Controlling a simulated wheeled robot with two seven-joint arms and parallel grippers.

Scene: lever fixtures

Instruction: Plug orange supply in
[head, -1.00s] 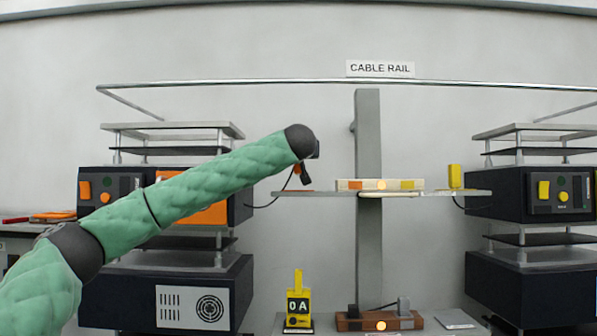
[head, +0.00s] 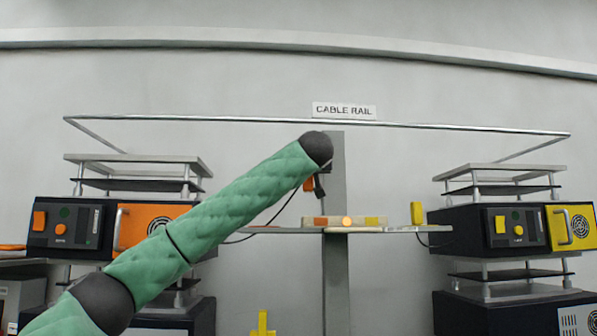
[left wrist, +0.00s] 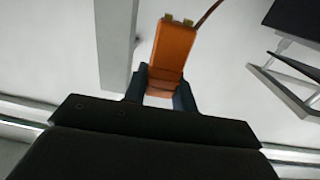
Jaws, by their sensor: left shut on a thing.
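My left gripper (head: 319,187) is shut on the orange plug (head: 308,185) and holds it in the air above the shelf. The plug's orange body fills the fingers in the left wrist view (left wrist: 173,52), with two small prongs at its far end and a cord leaving there. In the head view the cord runs down left to the orange supply (head: 150,224). A pale socket strip (head: 327,222) lies on the shelf below the plug, with an orange patch, a glowing round lamp and a yellow patch. My right gripper is not in view.
A yellow plug (head: 417,213) stands at the shelf's right end, beside the yellow supply (head: 570,228). A grey post (head: 336,275) rises behind the shelf (head: 395,229). The metal cable rail (head: 440,124) crosses above. A yellow stand (head: 263,325) shows at the bottom edge.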

